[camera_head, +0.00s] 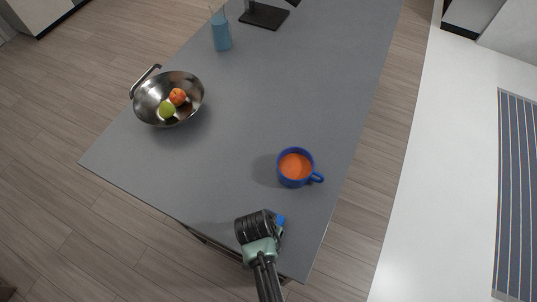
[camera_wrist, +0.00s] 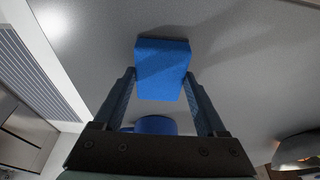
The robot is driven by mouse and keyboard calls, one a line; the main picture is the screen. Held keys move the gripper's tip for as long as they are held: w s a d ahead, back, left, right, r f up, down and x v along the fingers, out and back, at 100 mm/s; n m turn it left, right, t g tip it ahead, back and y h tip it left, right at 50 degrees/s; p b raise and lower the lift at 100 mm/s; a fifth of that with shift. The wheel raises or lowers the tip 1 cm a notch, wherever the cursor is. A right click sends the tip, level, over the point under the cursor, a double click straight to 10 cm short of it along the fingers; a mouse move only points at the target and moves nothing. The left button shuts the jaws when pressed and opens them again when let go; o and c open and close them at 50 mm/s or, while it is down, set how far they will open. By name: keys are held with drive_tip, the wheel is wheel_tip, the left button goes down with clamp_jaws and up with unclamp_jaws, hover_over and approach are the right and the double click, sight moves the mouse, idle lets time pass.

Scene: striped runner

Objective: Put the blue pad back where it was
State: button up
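The blue pad (camera_wrist: 162,68) is a small blue block between my fingertips in the wrist view. Both fingers of my gripper (camera_wrist: 161,80) meet its side edges, so my gripper is shut on it. In the head view the gripper (camera_head: 273,226) is over the near end of the grey table (camera_head: 240,105), and a bit of the blue pad (camera_head: 281,220) shows at its right side. I cannot tell whether the pad touches the tabletop.
A blue mug (camera_head: 284,174) with orange contents stands just beyond my gripper; part of it shows in the wrist view (camera_wrist: 155,125). A metal bowl (camera_head: 143,100) with fruit, a blue-filled glass (camera_head: 221,38) and a dark stand (camera_head: 264,15) are farther off. The table's middle is clear.

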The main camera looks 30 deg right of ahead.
drive_tip(key=o, duration=0.4)
drive_tip(key=shift+c, duration=0.2)
